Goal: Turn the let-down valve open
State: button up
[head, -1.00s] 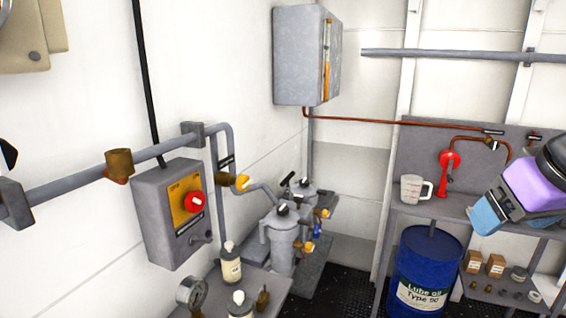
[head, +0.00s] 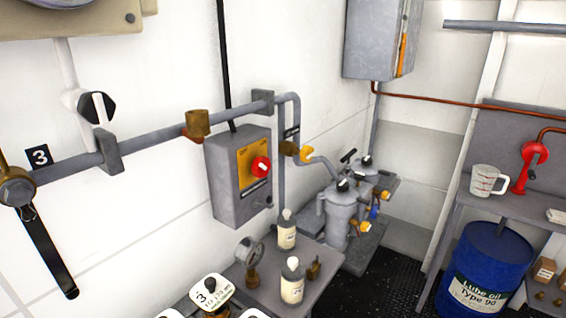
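No legible label marks the let-down valve, so I cannot tell which fitting it is. A thin copper pipe (head: 430,101) runs right from the grey wall tank (head: 377,38) with an orange sight strip. Yellow-handled valves (head: 305,154) are on the grey pipework and on the filter canisters (head: 342,212). A black-knobbed valve (head: 97,107) and a long black lever (head: 48,250) are at the left. My gripper is not in view.
A grey switch box (head: 238,176) with a red knob is on the left wall. Bottles (head: 292,280) and a gauge (head: 249,252) crowd the low table (head: 318,262). Dark deck shows between.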

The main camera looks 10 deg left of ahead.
aim_at(307, 153)
jog(key=i+l+u, duration=0.15)
jog(key=u, duration=0.2)
jog(key=i+l+u, duration=0.15)
jog(key=u, duration=0.2)
jog(key=i+l+u, duration=0.1)
jog(key=l+u, duration=0.25)
jog(key=j, duration=0.1)
